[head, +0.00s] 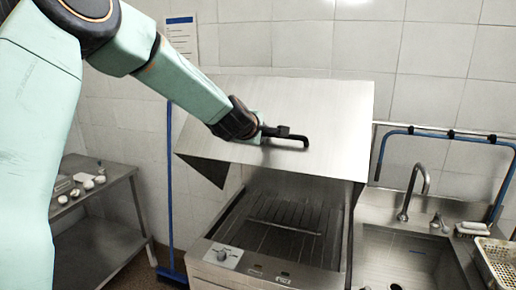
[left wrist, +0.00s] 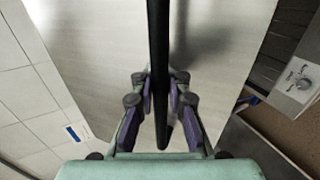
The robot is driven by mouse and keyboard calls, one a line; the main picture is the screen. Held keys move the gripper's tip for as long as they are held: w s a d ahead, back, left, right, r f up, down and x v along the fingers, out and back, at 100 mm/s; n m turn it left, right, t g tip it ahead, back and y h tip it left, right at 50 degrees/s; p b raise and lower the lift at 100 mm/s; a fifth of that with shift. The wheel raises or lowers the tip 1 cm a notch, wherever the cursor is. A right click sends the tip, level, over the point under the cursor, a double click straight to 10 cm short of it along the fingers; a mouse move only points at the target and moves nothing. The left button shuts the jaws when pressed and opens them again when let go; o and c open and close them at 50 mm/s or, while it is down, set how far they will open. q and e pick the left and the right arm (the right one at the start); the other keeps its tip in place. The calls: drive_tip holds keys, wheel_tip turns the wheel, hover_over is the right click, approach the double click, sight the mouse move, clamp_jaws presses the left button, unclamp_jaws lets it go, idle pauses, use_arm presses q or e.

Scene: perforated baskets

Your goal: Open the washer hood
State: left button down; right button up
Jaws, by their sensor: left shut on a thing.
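The washer hood (head: 300,105) is a steel cover, raised and tilted above the washer, so the grooved bed (head: 275,228) below shows. A black bar handle (head: 296,140) is fixed to the hood's front face. My left gripper (head: 268,131) comes in from the upper left and is at the handle. In the left wrist view, the purple-padded fingers of my left gripper (left wrist: 160,105) are closed on both sides of the black handle (left wrist: 158,50), with the hood's steel face (left wrist: 100,60) behind. My right gripper is not in view.
A steel sink with a faucet (head: 413,195) and a blue hose (head: 440,134) stands at the right, with a perforated basket (head: 497,262) in the corner. A steel shelf (head: 108,185) with small white items stands at the left. A blue pole (head: 170,190) stands by the wall.

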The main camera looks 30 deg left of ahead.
use_arm(q)
drive_tip(key=shift+w+a+r+p, duration=0.1)
drive_tip(key=shift+w+r+p, duration=0.2)
drive_tip(key=shift+r, duration=0.6)
drive_tip(key=shift+w+a+r+p, duration=0.1)
drive_tip(key=shift+w+r, duration=0.25)
drive_tip(key=shift+r, duration=0.5)
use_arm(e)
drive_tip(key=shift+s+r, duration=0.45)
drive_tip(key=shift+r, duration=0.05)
